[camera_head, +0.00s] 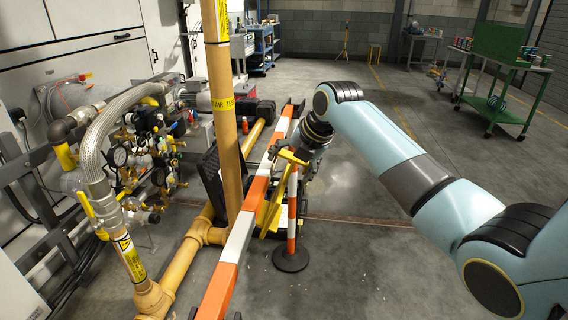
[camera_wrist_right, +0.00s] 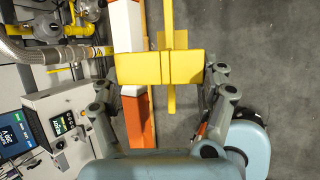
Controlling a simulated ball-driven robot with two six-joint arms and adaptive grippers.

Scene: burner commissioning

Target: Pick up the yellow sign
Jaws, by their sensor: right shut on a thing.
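The yellow sign (camera_head: 271,212) is beside the orange-and-white barrier beam (camera_head: 238,240) in the head view, on the beam's right side. My right gripper (camera_head: 299,152) reaches in from the right and is shut on the sign near its upper end. In the right wrist view the sign (camera_wrist_right: 160,68) fills the space between the fingers of my right gripper (camera_wrist_right: 162,84), one finger at each side of its broad part. A narrow part of the sign runs up and down through the middle. I cannot tell whether the sign touches the beam. My left gripper is not in view.
An orange-and-white post on a dark round base (camera_head: 291,259) stands close under my gripper. A tall tan pipe (camera_head: 223,120) and gauges with valves (camera_head: 140,155) are on the left. A green cart (camera_head: 508,75) stands far right. The grey floor between is mostly clear.

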